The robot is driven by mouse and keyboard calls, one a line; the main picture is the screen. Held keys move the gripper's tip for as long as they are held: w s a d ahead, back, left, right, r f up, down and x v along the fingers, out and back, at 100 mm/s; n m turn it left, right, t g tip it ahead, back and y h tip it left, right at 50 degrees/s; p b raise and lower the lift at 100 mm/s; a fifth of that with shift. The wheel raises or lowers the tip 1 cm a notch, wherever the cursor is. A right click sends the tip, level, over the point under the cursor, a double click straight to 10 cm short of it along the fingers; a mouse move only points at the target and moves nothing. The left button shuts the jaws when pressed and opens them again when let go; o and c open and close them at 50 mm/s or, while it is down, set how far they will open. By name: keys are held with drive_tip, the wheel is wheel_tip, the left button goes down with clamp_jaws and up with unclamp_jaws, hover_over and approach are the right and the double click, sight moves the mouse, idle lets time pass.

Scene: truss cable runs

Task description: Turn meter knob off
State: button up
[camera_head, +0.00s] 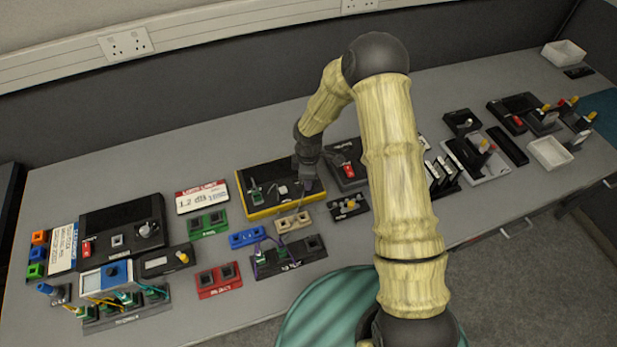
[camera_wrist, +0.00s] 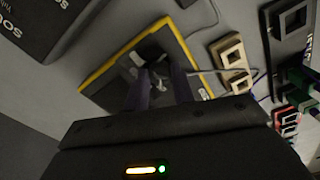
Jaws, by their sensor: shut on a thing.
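The meter (camera_head: 262,206) is a flat black box with a yellow edge, lying on the middle of the bench. In the wrist view its yellow rim (camera_wrist: 110,68) runs around a dark face with a grey patch. My gripper (camera_head: 306,184) reaches down onto the right part of the meter. In the wrist view my gripper's two dark fingers (camera_wrist: 160,90) point at the meter face and are shut on its knob. A small pale grey part of the knob (camera_wrist: 158,82) shows between them; the fingers hide the rest, so its pointing direction cannot be told.
A black box with a red switch (camera_head: 348,170) stands close to the right of the meter. Tan (camera_head: 293,222), blue (camera_head: 247,238) and green (camera_head: 208,222) socket blocks lie in front and to the left. A grey cable runs beside the tan block.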

idle(0.3)
drive_tip(key=o, duration=1)
drive_tip(key=shift+r, duration=0.1)
wheel_tip(320, 180, up, 17)
drive_tip(key=b, duration=0.1)
drive_tip(key=shift+r+b, duration=0.15)
drive_tip(key=shift+b, duration=0.25)
